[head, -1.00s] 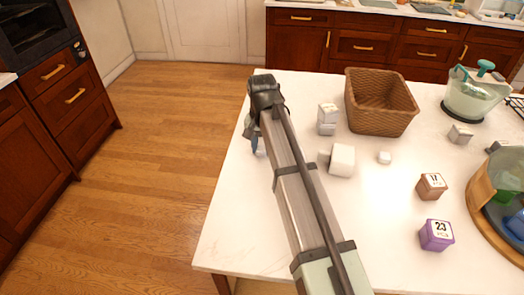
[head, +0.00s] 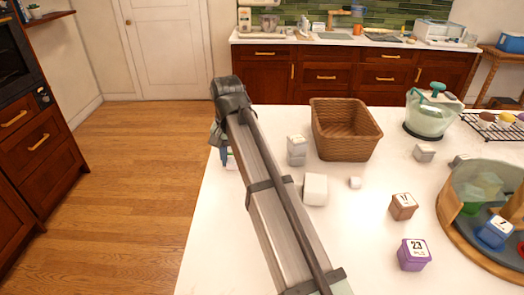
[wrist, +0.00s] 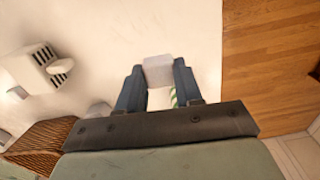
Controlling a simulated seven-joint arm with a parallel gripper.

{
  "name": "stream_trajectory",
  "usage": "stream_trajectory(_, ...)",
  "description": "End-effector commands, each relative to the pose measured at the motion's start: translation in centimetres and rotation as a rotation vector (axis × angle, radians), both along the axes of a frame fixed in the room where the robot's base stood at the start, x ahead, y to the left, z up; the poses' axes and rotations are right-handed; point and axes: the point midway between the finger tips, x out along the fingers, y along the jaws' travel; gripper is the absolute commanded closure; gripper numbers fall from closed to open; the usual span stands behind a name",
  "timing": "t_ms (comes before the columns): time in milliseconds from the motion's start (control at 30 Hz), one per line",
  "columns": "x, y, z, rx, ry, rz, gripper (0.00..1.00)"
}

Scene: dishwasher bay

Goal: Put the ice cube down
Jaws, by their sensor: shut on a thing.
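My gripper (wrist: 158,80) is shut on a pale, whitish ice cube (wrist: 158,68) in the wrist view, with the cube between the tips of its two dark blue fingers. Behind the cube lies the white tabletop (wrist: 120,25); I cannot tell whether the cube touches it. In the head view my gripper (head: 224,156) points down near the left edge of the white table (head: 330,235), partly hidden by my arm. A small pale patch shows by the fingertips there, too small to be sure it is the cube.
Brown (head: 403,206) and purple (head: 413,254) blocks lie farther right. Wooden floor (head: 130,190) drops away left.

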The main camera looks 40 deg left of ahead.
Motion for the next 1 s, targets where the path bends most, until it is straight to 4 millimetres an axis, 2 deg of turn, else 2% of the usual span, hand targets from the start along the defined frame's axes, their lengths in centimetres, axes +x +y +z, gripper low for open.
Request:
stream_trajectory(267,0.0,0.1,1.8,0.001,-0.001,0.0,0.94)
stream_trajectory(567,0.1,0.1,6.8,0.001,-0.001,0.0,0.94)
stream_trajectory(767,4.4,0.5,6.7,-0.001,0.001,0.004,0.94)
stream_trajectory(867,7.2,0.7,6.8,-0.001,0.001,0.009,0.94)
stream_trajectory(1000,12.3,0.6,6.9,-0.001,0.001,0.016,0.94)
